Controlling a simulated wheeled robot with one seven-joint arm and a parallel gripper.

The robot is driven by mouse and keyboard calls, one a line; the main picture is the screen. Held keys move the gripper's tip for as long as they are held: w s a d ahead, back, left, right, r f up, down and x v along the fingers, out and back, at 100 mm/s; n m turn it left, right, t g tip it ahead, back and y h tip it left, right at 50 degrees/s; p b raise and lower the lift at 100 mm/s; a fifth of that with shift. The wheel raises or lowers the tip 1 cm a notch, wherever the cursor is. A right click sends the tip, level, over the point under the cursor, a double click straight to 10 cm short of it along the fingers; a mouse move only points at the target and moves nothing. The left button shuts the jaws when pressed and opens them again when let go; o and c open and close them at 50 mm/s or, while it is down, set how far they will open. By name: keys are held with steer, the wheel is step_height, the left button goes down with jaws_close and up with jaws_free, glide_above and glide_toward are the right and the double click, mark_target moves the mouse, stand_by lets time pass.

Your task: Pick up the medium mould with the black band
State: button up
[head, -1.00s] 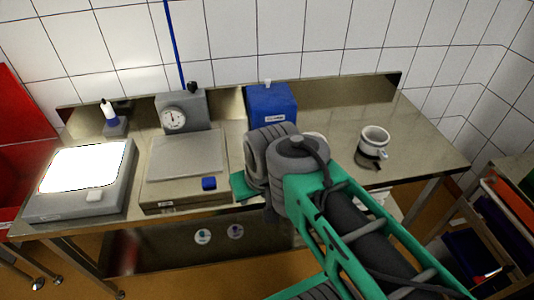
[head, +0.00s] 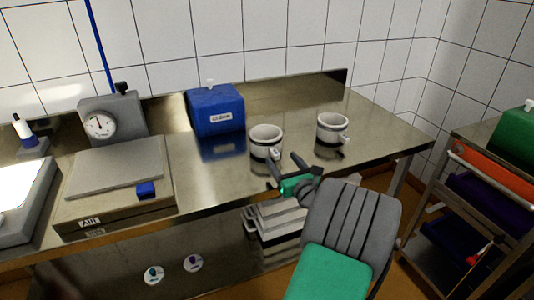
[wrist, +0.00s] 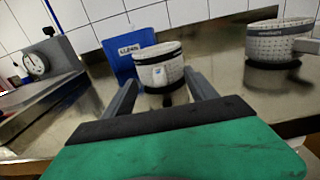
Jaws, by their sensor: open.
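Two white perforated moulds stand upright on the steel table. The left mould (head: 265,134) has a dark band below its rim and a small pale tag; it also shows in the wrist view (wrist: 159,72). The right mould (head: 331,121) also has a dark band and a side handle; in the wrist view it is the right mould (wrist: 275,45). I cannot tell their size class for sure. My gripper (head: 284,165) is open and empty, just in front of the left mould. In the wrist view its fingers (wrist: 160,80) point at that mould, one on each side, apart from it.
A blue box (head: 216,110) stands behind and left of the left mould. A scale (head: 115,170) with a dial (head: 100,125) is further left. A rack with coloured trays (head: 490,185) stands at the right. The table's right part is clear.

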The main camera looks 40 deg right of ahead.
mark_target(278, 156)
steer(key=x, duration=0.6)
steer(key=shift+w, duration=0.15)
steer(key=shift+c, duration=0.5)
steer(key=shift+a+f, duration=0.1)
jaws_close()
